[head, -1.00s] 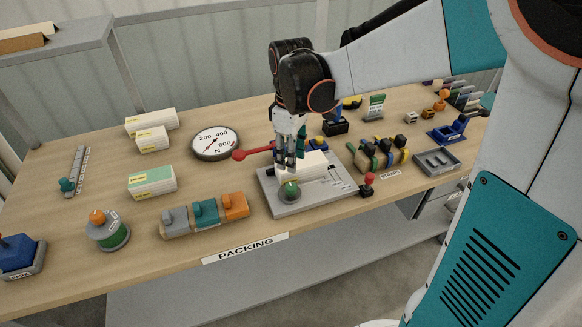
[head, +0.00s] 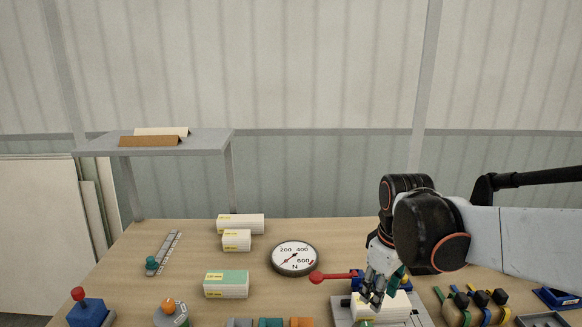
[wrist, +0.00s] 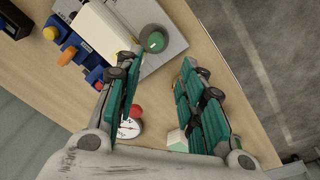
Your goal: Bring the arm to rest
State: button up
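My gripper (head: 374,293) hangs at the end of my arm on the right of the head view, fingers down, over a grey plate device (head: 342,314). In the wrist view its two teal-padded fingers (wrist: 160,78) stand well apart with nothing between them. A white box (head: 392,307) lies on the plate just by the fingertips; in the wrist view the box (wrist: 103,30) lies beyond the left finger. Whether a finger touches it cannot be told. A green knob (wrist: 155,41) sits on the plate's corner.
The table (head: 200,262) holds a round dial gauge (head: 295,258), a red-ended lever (head: 318,278), several boxes, including a green-topped one (head: 227,284), and coloured clamps (head: 480,300) at right. A grey shelf (head: 190,147) stands at back left.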

jog(key=s+r+m+t, duration=0.2)
jog(key=s+m+t, duration=0.3)
jog(key=s, duration=0.7)
jog(key=shift+s+r+m+t, duration=0.15)
jog(key=shift+m+t, duration=0.25)
jog(key=shift+m, duration=0.8)
